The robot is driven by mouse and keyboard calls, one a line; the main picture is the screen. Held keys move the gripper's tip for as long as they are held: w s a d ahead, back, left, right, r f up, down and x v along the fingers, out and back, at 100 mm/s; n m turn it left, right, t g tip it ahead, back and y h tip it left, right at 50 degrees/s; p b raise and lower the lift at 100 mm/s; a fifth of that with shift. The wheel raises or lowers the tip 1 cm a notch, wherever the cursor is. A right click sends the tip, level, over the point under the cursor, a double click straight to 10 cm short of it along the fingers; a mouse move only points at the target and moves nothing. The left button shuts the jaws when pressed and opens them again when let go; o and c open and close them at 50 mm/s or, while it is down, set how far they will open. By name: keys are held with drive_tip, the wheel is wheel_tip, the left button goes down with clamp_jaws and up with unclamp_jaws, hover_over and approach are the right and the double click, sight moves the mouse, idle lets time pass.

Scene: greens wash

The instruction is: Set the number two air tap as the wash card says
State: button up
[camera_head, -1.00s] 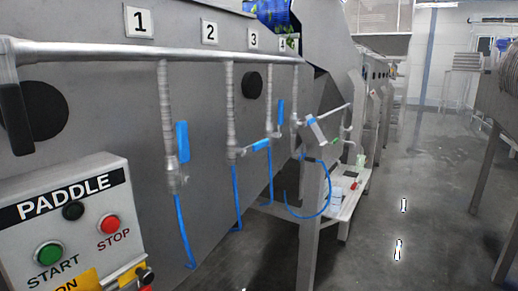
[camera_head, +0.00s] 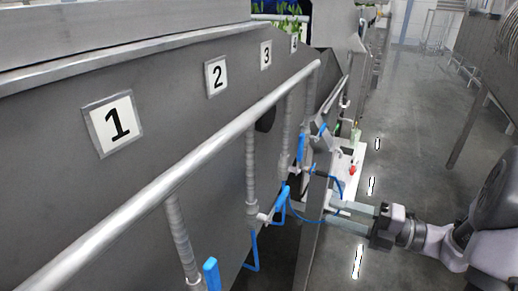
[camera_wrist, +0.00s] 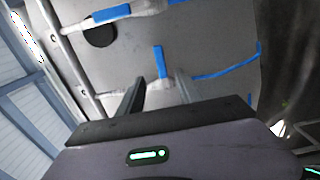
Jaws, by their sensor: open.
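The number 2 plate (camera_head: 216,75) hangs on the steel wash wall. Below it a pipe branch (camera_head: 250,165) drops from the sloping rail to the number two air tap, whose blue lever (camera_head: 281,203) sticks out across the branch. In the wrist view a blue lever (camera_wrist: 160,62), seemingly this one, stands crosswise to its branch, ahead of and between my fingers. My gripper (camera_head: 337,216) is open and empty, right of the tap in the head view, its fingers pointing left. It also shows in the wrist view (camera_wrist: 157,88). No wash card is readable.
Number one tap's lever (camera_head: 212,275) is at the near end, number three's lever (camera_head: 300,148) beyond. The rail (camera_head: 200,155) runs above them. Blue hoses (camera_head: 250,252) hang below. A white shelf (camera_head: 348,165) stands behind the gripper. The floor at right is open.

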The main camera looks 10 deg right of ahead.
sight(278, 205)
drive_tip(key=x, duration=1.7)
clamp_jaws()
idle(0.6)
